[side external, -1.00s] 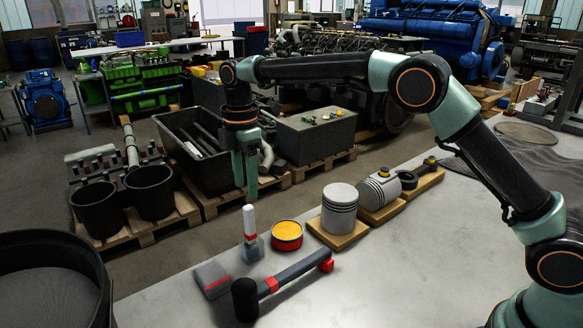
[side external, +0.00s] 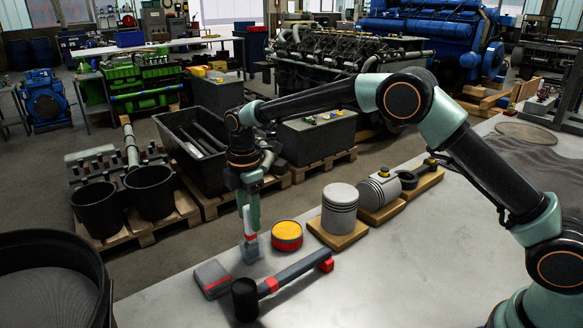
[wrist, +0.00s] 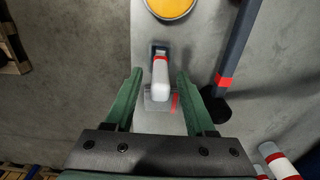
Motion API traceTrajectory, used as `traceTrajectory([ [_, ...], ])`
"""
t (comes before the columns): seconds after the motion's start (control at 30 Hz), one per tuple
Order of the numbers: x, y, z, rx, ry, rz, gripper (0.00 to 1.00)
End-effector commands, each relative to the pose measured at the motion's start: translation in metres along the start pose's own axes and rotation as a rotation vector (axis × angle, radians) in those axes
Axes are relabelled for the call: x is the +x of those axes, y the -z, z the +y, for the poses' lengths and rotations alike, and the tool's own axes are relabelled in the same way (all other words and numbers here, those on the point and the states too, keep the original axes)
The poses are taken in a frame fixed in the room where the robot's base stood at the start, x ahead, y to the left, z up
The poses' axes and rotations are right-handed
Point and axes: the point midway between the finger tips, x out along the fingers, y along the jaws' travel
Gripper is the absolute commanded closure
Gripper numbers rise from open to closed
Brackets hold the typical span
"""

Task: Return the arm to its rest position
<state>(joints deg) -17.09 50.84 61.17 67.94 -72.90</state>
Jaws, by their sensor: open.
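My gripper (side external: 250,208) points down at the near-left part of the bench in the side view. In the wrist view its green fingers (wrist: 158,75) are apart with no grip on anything. A tool with an upright white, red-banded handle (side external: 248,222) on a grey base stands directly below or just beyond it. In the wrist view that white handle (wrist: 160,80) shows between the fingers, with a gap on each side. I cannot tell how far the fingertips are above or around it. My arm reaches across the bench from the right.
A red tin with a yellow top (side external: 287,235) stands right of the handle. A black-headed hammer (side external: 295,271) and a flat grey block (side external: 212,278) lie in front. A ringed grey cylinder (side external: 339,208) stands on a wooden board behind. The bench's right front (side external: 420,260) is clear.

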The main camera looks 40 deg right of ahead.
Motion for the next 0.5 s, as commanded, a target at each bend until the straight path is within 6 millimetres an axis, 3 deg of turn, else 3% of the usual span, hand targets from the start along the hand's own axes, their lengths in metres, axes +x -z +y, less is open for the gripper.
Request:
traceTrajectory([
  [0.33, 0.0021, -0.0001, -0.0002, 0.000, 0.001, 0.000, 0.45],
  [0.47, 0.0020, -0.0001, -0.0002, 0.000, 0.001, 0.000, 0.95],
  [0.5, 0.0020, -0.0001, -0.0002, 0.000, 0.001, 0.000, 1.00],
])
